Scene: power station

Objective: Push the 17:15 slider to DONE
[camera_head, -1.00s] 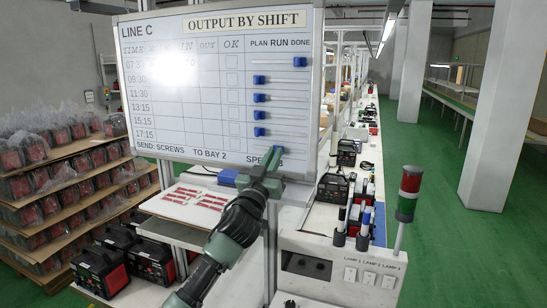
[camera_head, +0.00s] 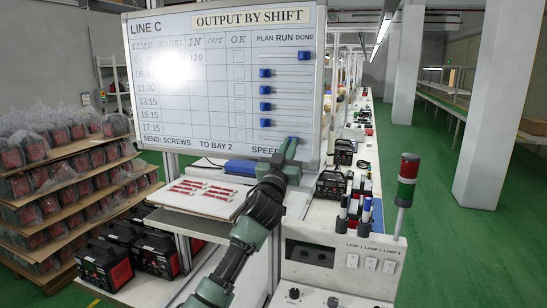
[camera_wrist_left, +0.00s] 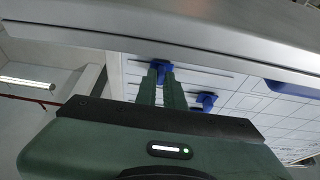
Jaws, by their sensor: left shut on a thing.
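The white shift board (camera_head: 205,100) stands ahead with time rows and a PLAN, RUN, DONE slider area at its right. The 17:15 row is the lowest. My left gripper (camera_head: 287,150) is at this row, its fingers shut on a blue slider (camera_head: 292,139). This slider sits right of the sliders above it, close to the DONE side. In the left wrist view the slider (camera_wrist_left: 160,66) is between the fingertips of my left gripper (camera_wrist_left: 161,76). The fingers partly hide it. My right gripper is not in view.
The 07:30 slider (camera_head: 304,56) is at DONE. Several other sliders, such as the 15:15 one (camera_head: 265,121), are at PLAN. A blue block (camera_head: 240,166) is at the board's lower edge. A lamp console (camera_head: 340,262) with a red and green signal light (camera_head: 407,180) stands lower right.

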